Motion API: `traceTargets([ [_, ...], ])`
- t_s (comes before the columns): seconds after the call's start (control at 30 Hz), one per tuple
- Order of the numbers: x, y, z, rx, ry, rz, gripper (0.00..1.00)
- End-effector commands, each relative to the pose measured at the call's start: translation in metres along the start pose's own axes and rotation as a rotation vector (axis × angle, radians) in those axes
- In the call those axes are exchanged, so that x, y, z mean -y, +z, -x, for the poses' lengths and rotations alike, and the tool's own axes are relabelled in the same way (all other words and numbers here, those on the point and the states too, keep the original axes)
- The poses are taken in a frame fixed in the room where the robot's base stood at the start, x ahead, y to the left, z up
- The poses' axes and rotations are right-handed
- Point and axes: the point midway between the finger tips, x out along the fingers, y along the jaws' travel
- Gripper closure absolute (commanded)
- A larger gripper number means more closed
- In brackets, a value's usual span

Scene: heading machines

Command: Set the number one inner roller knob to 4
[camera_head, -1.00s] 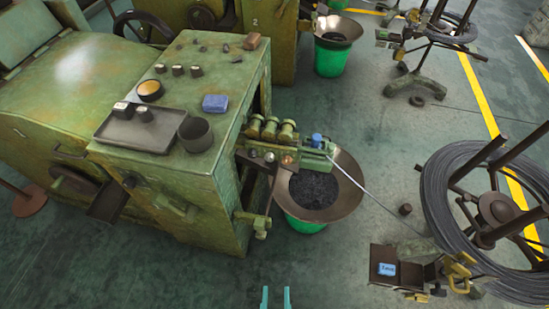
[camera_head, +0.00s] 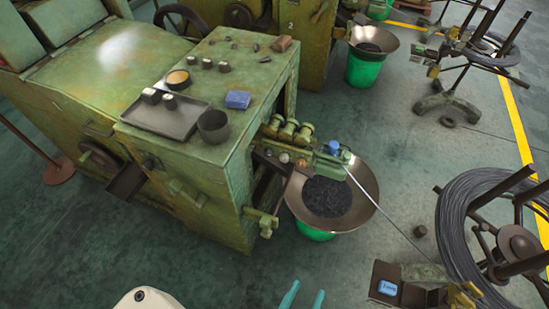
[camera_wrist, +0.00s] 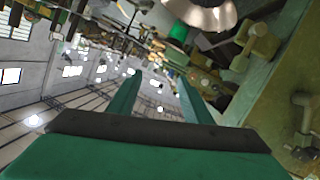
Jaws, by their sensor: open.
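The number one machine (camera_head: 190,160) is a green, worn cabinet. The roller unit (camera_head: 290,132) juts from its right side, with several round green rollers or knobs in a row. A blue-topped knob (camera_head: 333,148) stands toward its outer end. I cannot tell which part is the inner roller knob, and no setting is readable. My gripper (camera_head: 303,293) is at the bottom edge of the head view, below and apart from the roller unit. In the wrist view, its teal fingers (camera_wrist: 158,80) are spread with nothing between them.
A wide metal funnel (camera_head: 365,200) over a green bucket (camera_head: 317,235) stands below the unit. A wire runs from the unit toward the coil stand (camera_head: 515,240). A tray (camera_head: 165,118), cup (camera_head: 213,126) and blue block (camera_head: 238,100) sit on the cabinet top.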

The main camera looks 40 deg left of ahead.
Motion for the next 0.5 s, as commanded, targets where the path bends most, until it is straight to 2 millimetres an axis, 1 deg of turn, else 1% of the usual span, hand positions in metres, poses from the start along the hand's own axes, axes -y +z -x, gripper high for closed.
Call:
traceTargets([
  [0.03, 0.009, 0.000, -0.019, -0.019, -0.033, 0.109, 0.55],
  [0.17, 0.033, 0.000, -0.064, -0.057, -0.102, 0.415, 0.55],
  [0.2, 0.042, -0.001, -0.077, -0.071, -0.121, 0.508, 0.55],
  [0.27, 0.054, -0.004, -0.097, -0.096, -0.145, 0.649, 0.55],
  [0.3, 0.064, -0.007, -0.111, -0.114, -0.159, 0.741, 0.55],
  [0.37, 0.078, -0.013, -0.130, -0.142, -0.177, 0.880, 0.55],
  [0.5, 0.116, -0.034, -0.173, -0.219, -0.202, 1.198, 0.55],
])
